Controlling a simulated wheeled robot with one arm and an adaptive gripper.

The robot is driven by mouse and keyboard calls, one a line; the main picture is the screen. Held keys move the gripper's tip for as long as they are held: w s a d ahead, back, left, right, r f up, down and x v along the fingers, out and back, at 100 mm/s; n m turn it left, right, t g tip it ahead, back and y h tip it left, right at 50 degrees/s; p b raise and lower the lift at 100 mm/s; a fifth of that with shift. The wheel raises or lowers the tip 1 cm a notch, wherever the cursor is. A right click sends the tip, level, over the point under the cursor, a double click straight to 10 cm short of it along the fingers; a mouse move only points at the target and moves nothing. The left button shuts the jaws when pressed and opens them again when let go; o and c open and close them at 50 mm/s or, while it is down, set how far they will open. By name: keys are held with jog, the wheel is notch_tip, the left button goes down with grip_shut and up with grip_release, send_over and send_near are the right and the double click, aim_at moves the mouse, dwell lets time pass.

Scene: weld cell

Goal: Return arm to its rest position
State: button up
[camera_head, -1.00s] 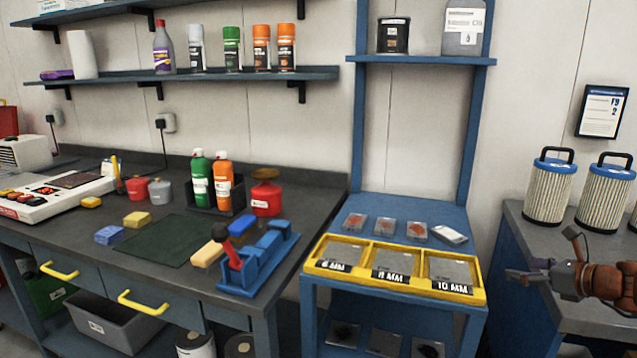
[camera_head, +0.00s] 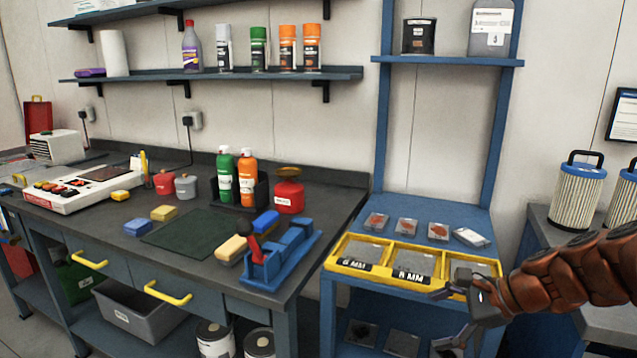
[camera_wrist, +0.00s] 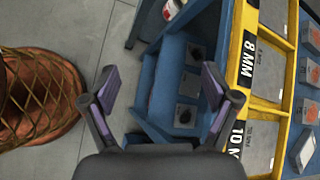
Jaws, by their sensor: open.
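My gripper (camera_head: 446,318) is at the lower right of the head view, in front of the blue stand. Its fingers are apart with nothing between them. In the wrist view my gripper (camera_wrist: 166,100) is open above the stand's lower shelf (camera_wrist: 150,90) and the floor. My brown arm comes in from the right in the head view and covers the right end of the yellow tray (camera_head: 345,245). In the wrist view the tray (camera_wrist: 238,45) is right of the fingers, with its 8 MM and 10 MM labels showing.
Small clear packets (camera_head: 408,226) lie behind the tray. The dark workbench (camera_head: 330,200) at left holds bottles, a blue fixture (camera_head: 280,258) and sponges. Filter cartridges (camera_head: 577,195) stand at right, behind my arm. Plates lie on the stand's lower shelf. Grey floor (camera_wrist: 75,25) is clear at the wrist view's upper left.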

jog(key=s+a+f+n+g+h, duration=0.1)
jog(key=s+a+f+n+g, duration=0.1)
jog(key=s+a+n, duration=0.35)
jog(key=s+a+f+n+g+h, duration=0.1)
jog(key=s+a+f+n+g, duration=0.15)
jog(key=s, duration=0.55)
jog(key=s+d+f+n+g+h, duration=0.25)
jog(key=s+n+h, duration=0.35)
jog(key=s+n, duration=0.7)
notch_tip(320, 180, up, 14)
jog(key=s+m+p, duration=0.2)
jog(key=p, duration=1)
jog(key=shift+s+d+m+p, duration=0.35)
jog(key=shift+m+p, duration=0.05)
jog(key=shift+f, duration=0.1)
